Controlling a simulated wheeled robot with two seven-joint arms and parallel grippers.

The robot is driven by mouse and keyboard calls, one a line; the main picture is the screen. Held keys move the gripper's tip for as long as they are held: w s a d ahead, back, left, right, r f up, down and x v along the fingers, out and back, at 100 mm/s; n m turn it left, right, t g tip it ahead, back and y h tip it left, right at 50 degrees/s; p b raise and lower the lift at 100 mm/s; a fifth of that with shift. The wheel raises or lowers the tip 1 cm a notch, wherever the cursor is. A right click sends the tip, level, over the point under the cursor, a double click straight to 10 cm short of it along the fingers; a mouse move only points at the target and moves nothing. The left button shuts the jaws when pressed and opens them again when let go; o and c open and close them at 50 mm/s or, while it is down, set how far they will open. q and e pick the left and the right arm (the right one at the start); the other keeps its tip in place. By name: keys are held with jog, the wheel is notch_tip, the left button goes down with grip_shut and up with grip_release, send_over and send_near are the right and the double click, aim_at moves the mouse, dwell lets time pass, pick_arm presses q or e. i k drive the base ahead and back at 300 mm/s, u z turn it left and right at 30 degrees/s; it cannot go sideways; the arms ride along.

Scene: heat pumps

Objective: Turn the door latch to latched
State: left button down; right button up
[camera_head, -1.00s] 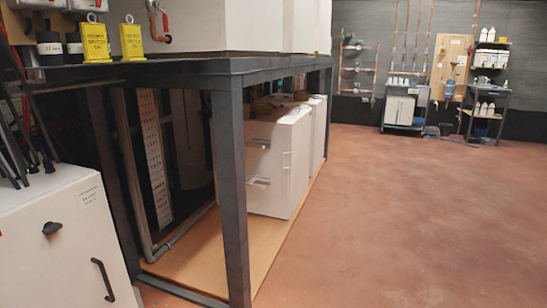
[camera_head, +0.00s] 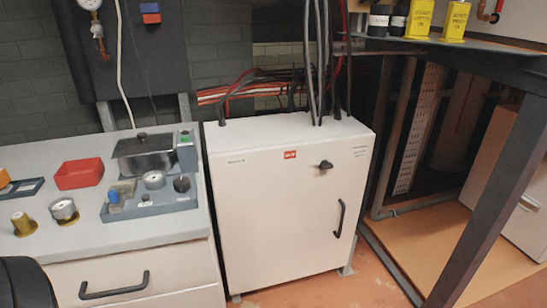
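A white cabinet (camera_head: 270,215) stands in the middle of the head view with its door facing me. The door latch (camera_head: 325,165) is a small black knob near the door's upper right. It is too small to tell whether it is latched. A black vertical handle (camera_head: 339,218) sits below it. The door looks closed. Neither of my grippers shows in the view.
A counter (camera_head: 160,233) with a red tray (camera_head: 79,174) and a grey device (camera_head: 150,205) stands left of the cabinet. Dark cables (camera_head: 322,60) rise from the cabinet top. A dark metal frame (camera_head: 487,190) stands to the right. Some floor shows in front.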

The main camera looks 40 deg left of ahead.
aim_at(324, 165)
jog(key=z, duration=1.05)
jog(key=i, duration=0.85)
jog(key=u, duration=2.8)
jog(key=i, duration=0.5)
jog(key=z, duration=0.1)
